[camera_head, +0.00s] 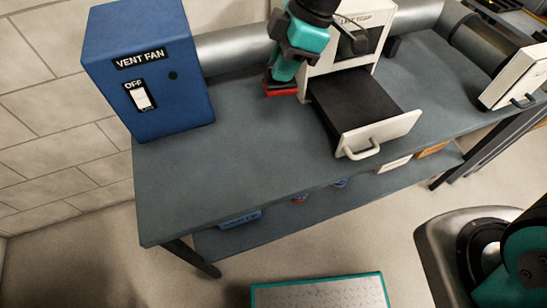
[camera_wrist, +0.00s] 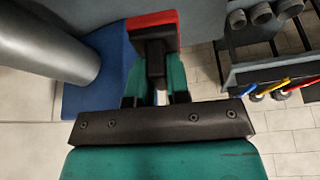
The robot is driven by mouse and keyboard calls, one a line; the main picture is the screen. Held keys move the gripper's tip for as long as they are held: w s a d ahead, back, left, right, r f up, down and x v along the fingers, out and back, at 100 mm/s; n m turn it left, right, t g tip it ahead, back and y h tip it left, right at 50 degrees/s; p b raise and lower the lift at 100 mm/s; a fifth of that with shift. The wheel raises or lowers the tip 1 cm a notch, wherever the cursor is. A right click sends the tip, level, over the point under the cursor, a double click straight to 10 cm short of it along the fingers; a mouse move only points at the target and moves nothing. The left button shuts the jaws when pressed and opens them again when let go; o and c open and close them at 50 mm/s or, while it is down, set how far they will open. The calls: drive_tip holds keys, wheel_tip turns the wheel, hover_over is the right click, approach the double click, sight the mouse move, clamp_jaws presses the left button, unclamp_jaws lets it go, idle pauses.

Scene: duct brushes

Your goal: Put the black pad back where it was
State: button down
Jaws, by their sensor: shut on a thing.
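My gripper (camera_head: 284,72) is teal, and points down over the bench beside the white box. It is shut on a black stem (camera_wrist: 155,64) that carries a red-and-black block (camera_wrist: 152,28). The red part (camera_head: 281,90) shows low at the gripper in the head view, close over the bench; I cannot tell whether it touches. A pulled-out drawer (camera_head: 376,134) with a white front stands to its right. Its inside (camera_head: 350,98) looks dark; I cannot tell whether a separate black pad lies there.
The grey bench (camera_head: 230,165) is clear at front left. A blue vent fan box (camera_head: 150,65), switch marked OFF, stands left. A metal duct (camera_head: 232,48) runs behind. Another white-fronted unit (camera_head: 512,78) is at right. A lower shelf (camera_head: 290,218) holds small items.

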drive_tip(key=shift+s+a+r+n+g, duration=0.3)
drive_tip(key=shift+s+a+n, duration=0.25)
drive_tip(key=shift+n, duration=0.25)
drive_tip(key=shift+s+a, duration=0.15)
drive_tip(key=shift+s, duration=0.05)
drive_tip(key=shift+n, duration=0.3)
wheel_tip(320, 180, down, 19)
drive_tip(key=shift+f, duration=0.2)
